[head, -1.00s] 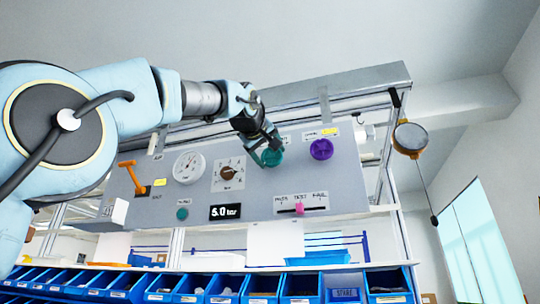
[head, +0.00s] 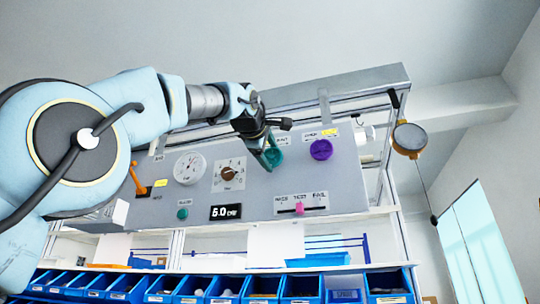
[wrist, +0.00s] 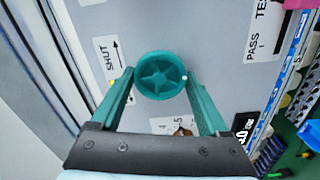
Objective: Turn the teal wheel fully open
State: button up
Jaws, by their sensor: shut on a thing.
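The teal wheel (head: 275,157) is on the upper middle of the grey panel, left of a purple knob. In the wrist view the wheel (wrist: 160,76) shows a star-shaped face and a small white mark at its right rim. My gripper (head: 268,155) is at the wheel, partly covering it in the head view. In the wrist view its teal fingers (wrist: 160,80) lie on the left and right of the wheel's rim, shut on it. A SHUT label with an arrow (wrist: 109,58) is left of the wheel there.
The panel (head: 340,175) also carries a purple knob (head: 321,149), a brown dial (head: 228,173), a white gauge (head: 189,168), a pink slider (head: 299,208), a teal button (head: 183,214) and an orange lever (head: 137,179). Blue bins (head: 302,288) line up below. A round lamp-like thing (head: 410,138) hangs right.

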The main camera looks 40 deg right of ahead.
jog(key=shift+f, duration=0.1)
dwell(0.4)
jog(key=o, duration=1.2)
jog(key=shift+o, duration=0.2)
jog(key=b+v, duration=0.4)
jog(key=v, duration=0.7)
jog(key=shift+b, duration=0.3)
jog(key=shift+w, duration=0.1)
